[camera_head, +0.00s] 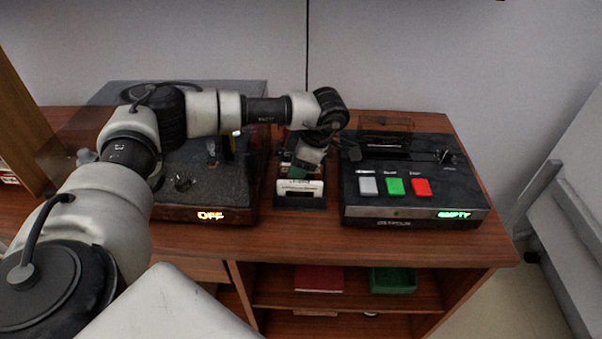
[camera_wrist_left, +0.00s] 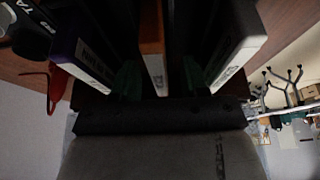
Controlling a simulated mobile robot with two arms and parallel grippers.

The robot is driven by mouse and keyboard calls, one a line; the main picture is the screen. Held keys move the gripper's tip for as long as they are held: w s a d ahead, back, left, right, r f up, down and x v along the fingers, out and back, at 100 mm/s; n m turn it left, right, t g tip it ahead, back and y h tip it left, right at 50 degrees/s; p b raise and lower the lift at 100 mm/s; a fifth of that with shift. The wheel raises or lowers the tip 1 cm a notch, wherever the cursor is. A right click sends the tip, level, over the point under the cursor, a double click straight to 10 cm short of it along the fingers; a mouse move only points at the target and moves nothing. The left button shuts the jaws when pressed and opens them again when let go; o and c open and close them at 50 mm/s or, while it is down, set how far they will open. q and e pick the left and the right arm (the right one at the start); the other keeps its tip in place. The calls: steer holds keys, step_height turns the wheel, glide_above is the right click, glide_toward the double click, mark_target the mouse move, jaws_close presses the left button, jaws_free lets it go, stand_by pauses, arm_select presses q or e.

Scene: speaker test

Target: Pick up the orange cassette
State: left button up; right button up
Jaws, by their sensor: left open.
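The orange cassette (camera_wrist_left: 152,32) shows in the left wrist view as an upright orange-brown edge with a pale label strip below. It stands between the two greenish fingertips of my left gripper (camera_wrist_left: 159,82), which is open, with a finger on either side. A white-edged cassette (camera_head: 300,188) stands at the rack's front. My right gripper is not in view.
Neighbouring cassettes stand close on both sides: a purple-edged one (camera_wrist_left: 85,55) and a white-labelled one (camera_wrist_left: 238,58). In the head view a device reading OFF (camera_head: 210,215) is left of the rack, and a deck reading EMPTY (camera_head: 410,214) is right. The wooden table's front strip (camera_head: 330,240) is clear.

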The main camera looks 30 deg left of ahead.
arm_select(q)
steer(key=shift+c, duration=0.4)
jaws_close()
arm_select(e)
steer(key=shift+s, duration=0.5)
arm_select(q)
step_height(320, 180, up, 10)
steer(key=shift+f, duration=0.15)
steer(key=shift+r, duration=0.2)
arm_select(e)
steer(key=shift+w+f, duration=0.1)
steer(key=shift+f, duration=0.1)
